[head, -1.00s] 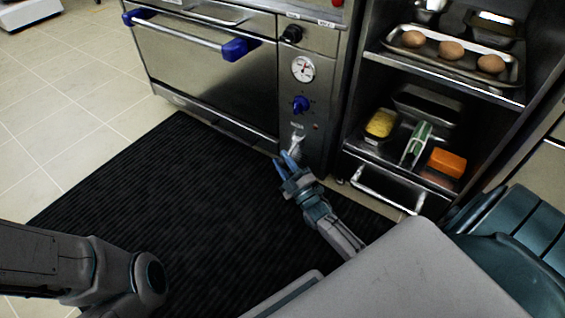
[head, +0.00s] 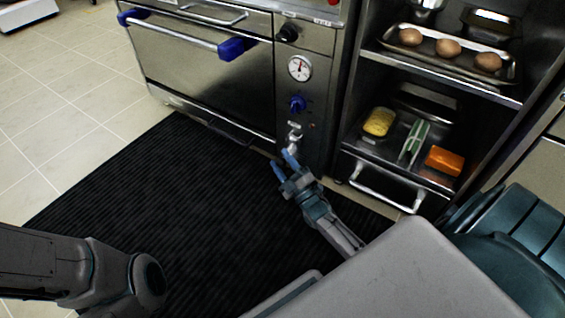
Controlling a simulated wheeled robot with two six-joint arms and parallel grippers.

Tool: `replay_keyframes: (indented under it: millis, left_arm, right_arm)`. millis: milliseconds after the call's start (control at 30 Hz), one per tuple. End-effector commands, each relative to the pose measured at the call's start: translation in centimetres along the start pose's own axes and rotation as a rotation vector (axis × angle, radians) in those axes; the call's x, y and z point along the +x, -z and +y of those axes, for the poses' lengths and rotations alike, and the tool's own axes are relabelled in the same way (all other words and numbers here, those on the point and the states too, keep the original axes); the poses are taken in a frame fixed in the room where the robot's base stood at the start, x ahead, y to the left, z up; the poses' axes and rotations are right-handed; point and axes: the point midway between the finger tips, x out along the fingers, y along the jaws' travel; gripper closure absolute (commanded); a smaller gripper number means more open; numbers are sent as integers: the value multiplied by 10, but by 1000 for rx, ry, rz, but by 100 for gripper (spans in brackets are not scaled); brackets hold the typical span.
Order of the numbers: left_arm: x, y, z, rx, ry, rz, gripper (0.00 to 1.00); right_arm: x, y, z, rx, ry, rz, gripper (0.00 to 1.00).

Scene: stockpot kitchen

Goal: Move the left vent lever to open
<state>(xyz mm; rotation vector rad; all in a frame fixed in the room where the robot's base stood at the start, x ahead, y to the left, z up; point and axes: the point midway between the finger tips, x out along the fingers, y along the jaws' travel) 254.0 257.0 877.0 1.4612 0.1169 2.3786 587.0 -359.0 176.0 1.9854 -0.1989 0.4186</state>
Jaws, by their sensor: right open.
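The vent lever (head: 294,138) is a small silver handle low on the oven's control panel, below the blue knob. In the head view it points down, and its lower end is close to my right gripper's fingertips. My right gripper (head: 283,162) has blue fingers standing apart, with nothing visible between them. It is just below and left of the lever; I cannot tell whether it touches it. My left arm shows at the lower left, but its gripper is out of view.
The oven door has a bar handle with blue ends (head: 231,49). A gauge (head: 299,68) and blue knob (head: 298,104) are above the lever. A black mat (head: 150,200) covers the floor.

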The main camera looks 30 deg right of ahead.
Motion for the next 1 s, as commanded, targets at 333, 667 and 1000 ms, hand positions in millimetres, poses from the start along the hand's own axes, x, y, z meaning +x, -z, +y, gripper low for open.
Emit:
replay_keyframes:
  millis: [333, 667, 1000]
  left_arm:
    - [19, -10, 6, 1, 0, 2, 42]
    - [33, -12, 10, -1, 0, 33, 42]
    - [33, -11, 10, -1, 0, 36, 42]
  right_arm:
    - [-43, 1, 3, 0, 4, -3, 50]
    - [-100, -1, 2, 0, 1, -3, 50]
    - [-109, -2, 0, -1, 0, -2, 50]
